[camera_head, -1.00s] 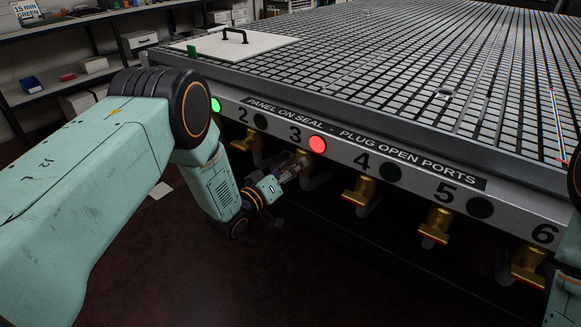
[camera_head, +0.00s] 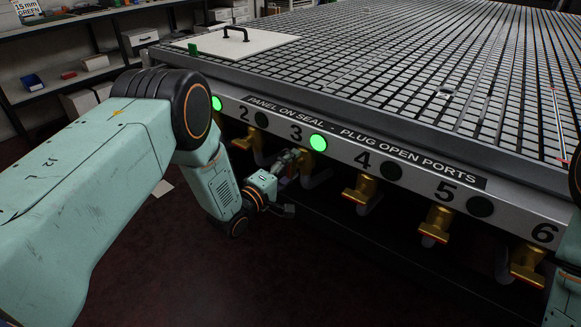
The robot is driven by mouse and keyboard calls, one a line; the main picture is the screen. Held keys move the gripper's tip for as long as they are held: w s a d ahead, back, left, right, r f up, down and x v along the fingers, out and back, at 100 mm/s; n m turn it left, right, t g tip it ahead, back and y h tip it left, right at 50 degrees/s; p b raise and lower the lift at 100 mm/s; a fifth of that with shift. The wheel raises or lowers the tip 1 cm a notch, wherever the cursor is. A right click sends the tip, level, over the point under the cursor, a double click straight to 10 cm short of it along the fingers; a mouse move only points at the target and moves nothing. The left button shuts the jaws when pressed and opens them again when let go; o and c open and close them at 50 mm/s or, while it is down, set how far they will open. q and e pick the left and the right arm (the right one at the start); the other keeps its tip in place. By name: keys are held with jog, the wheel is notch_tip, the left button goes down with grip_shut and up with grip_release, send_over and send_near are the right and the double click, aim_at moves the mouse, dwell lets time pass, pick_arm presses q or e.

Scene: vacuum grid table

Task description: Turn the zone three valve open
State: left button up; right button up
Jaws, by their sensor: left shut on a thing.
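The zone three valve (camera_head: 306,166) is a brass valve under the panel label 3, with a grey pipe below it. The lamp (camera_head: 318,142) beside the 3 is lit green. My left gripper (camera_head: 290,160) is at this valve, shut on its handle, which is mostly hidden by the fingers. My left arm reaches in from the left. At the right edge a small part of my right arm shows; its gripper is out of the picture.
The grid table (camera_head: 400,75) fills the back, with a white handled panel (camera_head: 240,45) on its far left. Other brass valves (camera_head: 360,192) with red-tipped handles hang under the front rail. Zones 4 and 5 have dark lamps. The floor in front is clear.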

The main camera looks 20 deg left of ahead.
pick_arm(q)
jog(key=shift+n, duration=0.7)
jog(key=o, duration=1.2)
jog(key=shift+c, duration=0.2)
jog(key=v, duration=1.2)
jog(key=x, duration=1.2)
